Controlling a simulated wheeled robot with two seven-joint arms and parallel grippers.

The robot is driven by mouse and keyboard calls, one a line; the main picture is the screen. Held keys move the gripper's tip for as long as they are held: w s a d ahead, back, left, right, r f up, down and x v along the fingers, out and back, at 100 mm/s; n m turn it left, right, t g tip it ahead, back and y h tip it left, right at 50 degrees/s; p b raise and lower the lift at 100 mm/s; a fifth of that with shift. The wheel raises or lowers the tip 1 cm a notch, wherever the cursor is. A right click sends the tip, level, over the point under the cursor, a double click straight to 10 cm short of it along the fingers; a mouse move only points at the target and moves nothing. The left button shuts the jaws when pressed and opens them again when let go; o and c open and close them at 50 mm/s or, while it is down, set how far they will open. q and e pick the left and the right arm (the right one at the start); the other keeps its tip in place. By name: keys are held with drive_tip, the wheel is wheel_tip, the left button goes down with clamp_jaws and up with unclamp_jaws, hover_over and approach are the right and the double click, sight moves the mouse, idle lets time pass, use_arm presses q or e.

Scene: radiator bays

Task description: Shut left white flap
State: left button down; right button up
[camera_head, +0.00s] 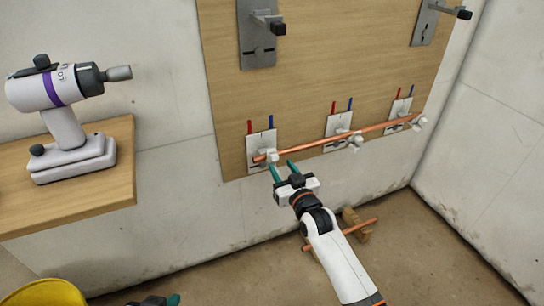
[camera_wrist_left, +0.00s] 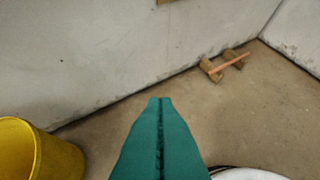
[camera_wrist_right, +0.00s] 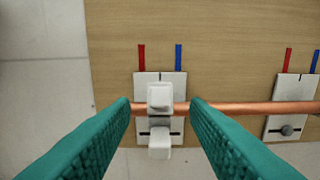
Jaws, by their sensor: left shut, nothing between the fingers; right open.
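The left white flap (camera_wrist_right: 160,97) is a small pale block on the left white bracket plate (camera_wrist_right: 144,118) in the right wrist view. It covers part of the copper pipe (camera_wrist_right: 236,108), with another white piece below it. Whether the flap is fully shut, I cannot tell. In the head view the left flap (camera_head: 268,156) is at the pipe's left end. My right gripper (camera_head: 281,168) is open and empty just below and in front of that bracket; its fingers flank the flap in the wrist view. My left gripper (camera_wrist_left: 160,102) is shut and empty, low over the floor.
The wooden board (camera_head: 300,70) carries two more brackets, middle (camera_head: 338,130) and right (camera_head: 399,111), and grey arms above. A drill (camera_head: 65,110) stands on a wooden shelf (camera_head: 90,190) at left. A yellow bucket (camera_wrist_left: 35,150) and a pipe on wooden blocks (camera_wrist_left: 212,70) are on the floor.

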sight(276, 159)
drive_tip(key=b+x, duration=0.2)
drive_tip(key=x, duration=0.5)
drive_tip(key=shift+f, duration=0.15)
drive_tip(key=shift+w+a, duration=0.15)
drive_tip(key=shift+w, duration=0.35)
use_arm(q)
drive_tip(key=w+d+r+t+h, duration=0.2)
drive_tip(key=w+r+t, duration=0.4)
drive_tip(key=r, duration=0.3)
drive_tip(key=shift+d+t, duration=0.6)
drive_tip(key=shift+t, duration=0.2)
drive_tip(key=shift+w, duration=0.1)
